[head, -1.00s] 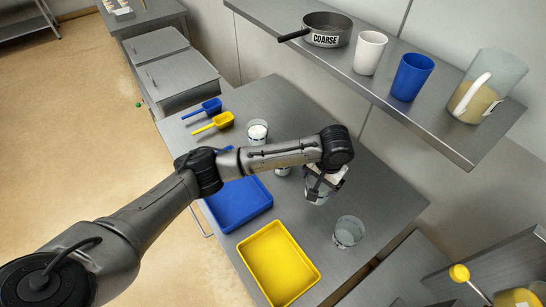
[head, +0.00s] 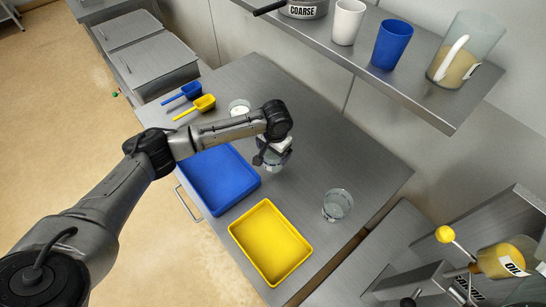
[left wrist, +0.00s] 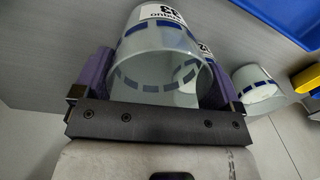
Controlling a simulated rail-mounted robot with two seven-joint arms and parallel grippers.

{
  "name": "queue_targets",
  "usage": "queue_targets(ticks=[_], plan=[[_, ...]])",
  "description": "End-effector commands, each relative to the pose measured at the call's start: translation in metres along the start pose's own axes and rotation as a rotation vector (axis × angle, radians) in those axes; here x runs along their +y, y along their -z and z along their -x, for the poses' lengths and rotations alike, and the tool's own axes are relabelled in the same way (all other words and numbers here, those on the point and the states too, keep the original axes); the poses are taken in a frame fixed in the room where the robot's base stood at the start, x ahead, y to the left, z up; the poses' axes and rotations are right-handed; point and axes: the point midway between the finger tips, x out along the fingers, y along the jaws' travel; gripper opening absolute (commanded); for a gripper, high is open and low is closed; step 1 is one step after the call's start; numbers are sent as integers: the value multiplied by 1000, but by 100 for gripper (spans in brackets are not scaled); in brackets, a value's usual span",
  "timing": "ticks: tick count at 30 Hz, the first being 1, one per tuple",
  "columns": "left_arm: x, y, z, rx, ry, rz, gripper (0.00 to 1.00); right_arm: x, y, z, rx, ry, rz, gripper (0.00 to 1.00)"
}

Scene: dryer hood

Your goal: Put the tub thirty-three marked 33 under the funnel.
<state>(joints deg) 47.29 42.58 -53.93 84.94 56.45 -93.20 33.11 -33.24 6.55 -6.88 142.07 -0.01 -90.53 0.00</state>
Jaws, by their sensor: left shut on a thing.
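My left gripper (head: 272,158) is shut on a clear tub (head: 273,167) over the steel table, right of the blue tray. In the left wrist view the gripper (left wrist: 160,88) has its purple fingers on both sides of this tub (left wrist: 158,55). The tub has blue dashes and a white label that reads 33, seen upside down. I cannot tell whether it is clear of the table. Another clear tub (left wrist: 258,88) shows at the right of the wrist view. I cannot make out the funnel. My right gripper is not in view.
A clear tub (head: 338,205) stands alone at the right of the table, near a yellow tray (head: 240,236). A blue tray (head: 213,205), scoops (head: 196,108) and a tub with white contents (head: 239,107) are at left. A shelf (head: 440,112) overhangs. Equipment with a yellow knob (head: 445,234) stands lower right.

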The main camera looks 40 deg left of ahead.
Motion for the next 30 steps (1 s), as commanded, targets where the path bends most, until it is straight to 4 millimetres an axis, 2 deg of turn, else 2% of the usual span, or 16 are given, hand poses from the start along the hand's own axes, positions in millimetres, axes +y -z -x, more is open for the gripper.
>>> queue_targets(ticks=[12, 24, 25, 27, 30], plan=[[2, -1, -40, -2, 2, 0, 68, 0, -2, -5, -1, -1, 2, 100], [3, 0, -43, -1, 0, -1, 68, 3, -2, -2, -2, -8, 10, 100], [3, 0, -43, 0, 0, -1, 93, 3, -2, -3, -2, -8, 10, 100], [3, 0, -43, 0, 1, -1, 100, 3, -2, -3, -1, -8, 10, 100], [3, 0, -43, 0, 1, -1, 100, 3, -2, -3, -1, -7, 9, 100]])
